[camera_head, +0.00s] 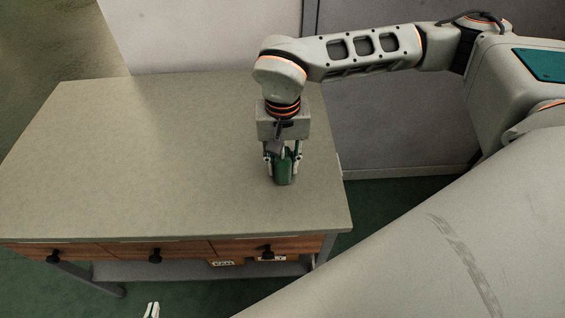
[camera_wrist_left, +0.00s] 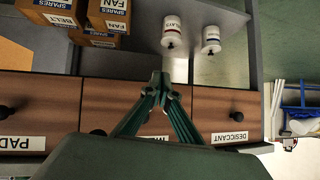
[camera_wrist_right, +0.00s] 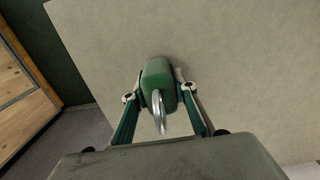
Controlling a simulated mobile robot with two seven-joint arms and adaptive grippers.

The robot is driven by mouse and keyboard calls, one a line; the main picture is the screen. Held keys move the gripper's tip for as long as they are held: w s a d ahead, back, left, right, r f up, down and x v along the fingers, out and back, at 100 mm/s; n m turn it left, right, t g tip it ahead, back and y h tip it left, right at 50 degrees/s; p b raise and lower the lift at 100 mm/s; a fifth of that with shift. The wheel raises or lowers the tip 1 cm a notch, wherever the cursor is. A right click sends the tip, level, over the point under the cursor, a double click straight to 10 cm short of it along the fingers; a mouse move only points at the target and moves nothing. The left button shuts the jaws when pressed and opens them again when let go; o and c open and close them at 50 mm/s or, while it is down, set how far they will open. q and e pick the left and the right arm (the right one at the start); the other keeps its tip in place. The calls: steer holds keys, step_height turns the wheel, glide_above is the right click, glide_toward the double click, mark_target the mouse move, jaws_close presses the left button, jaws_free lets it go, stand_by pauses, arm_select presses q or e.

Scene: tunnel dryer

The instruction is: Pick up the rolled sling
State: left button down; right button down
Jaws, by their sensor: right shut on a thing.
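The rolled sling (camera_head: 284,170) is a small dark green block-like bundle at the right part of the bench top. In the right wrist view the sling (camera_wrist_right: 158,75) shows a shiny metal ring on the side facing the camera. My right gripper (camera_head: 283,165) points down over the bench, its two fingers shut on the sling from both sides. The right gripper (camera_wrist_right: 156,96) also shows this in its wrist view. I cannot tell whether the sling touches the bench. My left gripper (camera_wrist_left: 161,76) is shut and empty, in front of the drawers; its tips (camera_head: 152,310) show below the bench.
The grey bench top (camera_head: 130,150) is otherwise bare. Below it are wooden drawers (camera_head: 180,250) with black knobs and labels. A blue rack (camera_wrist_left: 300,110) stands at the right in the left wrist view.

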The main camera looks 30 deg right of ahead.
arm_select(q)
steer(key=shift+s+d+r+p, duration=0.2)
steer(key=shift+s+r+p, duration=0.15)
steer(key=shift+p, duration=0.55)
arm_select(e)
step_height(320, 180, up, 20)
arm_select(q)
steer(key=shift+w+r, duration=0.15)
steer(key=shift+r, duration=0.1)
stand_by(0.3)
arm_select(e)
step_height(320, 180, down, 13)
steer(key=w+d+n, duration=0.3)
steer(key=n, duration=0.2)
arm_select(q)
steer(key=shift+f, duration=0.1)
arm_select(e)
steer(key=s+a+r+m, duration=0.1)
steer(key=r+m, duration=0.1)
steer(key=r, duration=0.4)
steer(key=s+a+r+m, duration=0.2)
steer(key=r+m, duration=0.1)
steer(key=r, duration=0.4)
